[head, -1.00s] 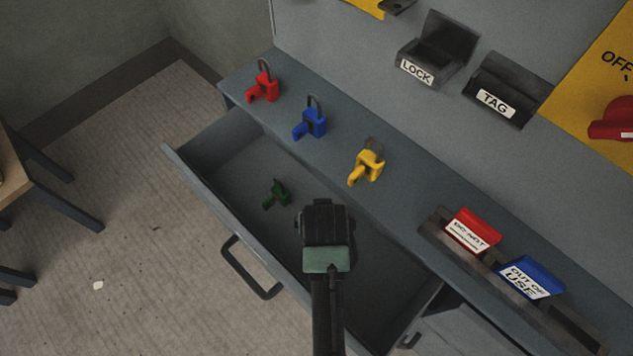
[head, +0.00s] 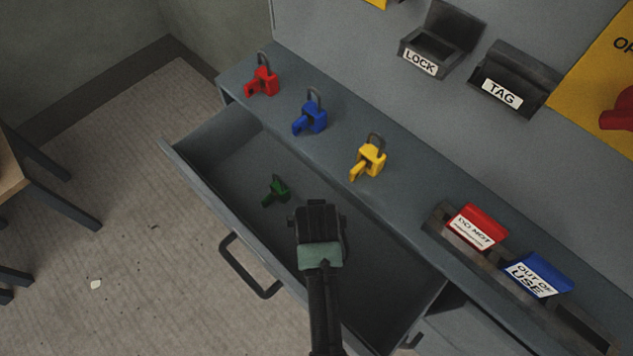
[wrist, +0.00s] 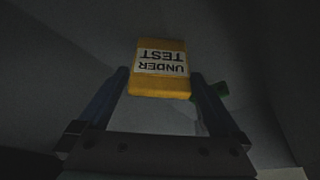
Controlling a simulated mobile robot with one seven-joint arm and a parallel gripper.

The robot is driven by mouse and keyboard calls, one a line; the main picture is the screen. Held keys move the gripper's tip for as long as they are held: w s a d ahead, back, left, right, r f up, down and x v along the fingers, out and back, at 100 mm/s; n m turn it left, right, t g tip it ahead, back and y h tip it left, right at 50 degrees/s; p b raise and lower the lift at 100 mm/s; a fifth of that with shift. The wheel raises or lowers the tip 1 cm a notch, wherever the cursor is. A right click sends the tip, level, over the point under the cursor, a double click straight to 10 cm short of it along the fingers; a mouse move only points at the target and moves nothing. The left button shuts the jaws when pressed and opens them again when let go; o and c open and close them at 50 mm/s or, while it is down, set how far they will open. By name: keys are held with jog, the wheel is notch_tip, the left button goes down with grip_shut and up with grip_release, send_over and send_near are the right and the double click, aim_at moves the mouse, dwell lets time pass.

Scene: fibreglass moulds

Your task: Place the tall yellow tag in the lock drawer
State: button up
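The yellow tag (wrist: 160,70), with a white label reading UNDER TEST, is between my gripper's fingertips (wrist: 160,79) in the wrist view. The fingers look closed against its two sides. In the head view my gripper (head: 319,225) is over the open drawer (head: 225,165), and its body hides the tag. The height of the tag above the drawer floor is hard to tell. A green padlock (head: 276,190) lies in the drawer, left of and beyond my gripper; a bit of it shows behind the right finger in the wrist view (wrist: 221,89).
Red (head: 262,82), blue (head: 311,117) and yellow (head: 369,158) padlocks stand on the ledge beside the drawer. A rack (head: 437,222) holds a red tag (head: 477,227) and a blue tag (head: 538,276). LOCK (head: 430,45) and TAG (head: 512,75) bins hang on the panel.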

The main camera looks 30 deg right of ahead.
jog(key=p+v, duration=0.4)
jog(key=v, duration=0.8)
jog(key=shift+r, duration=0.2)
jog(key=shift+w, duration=0.1)
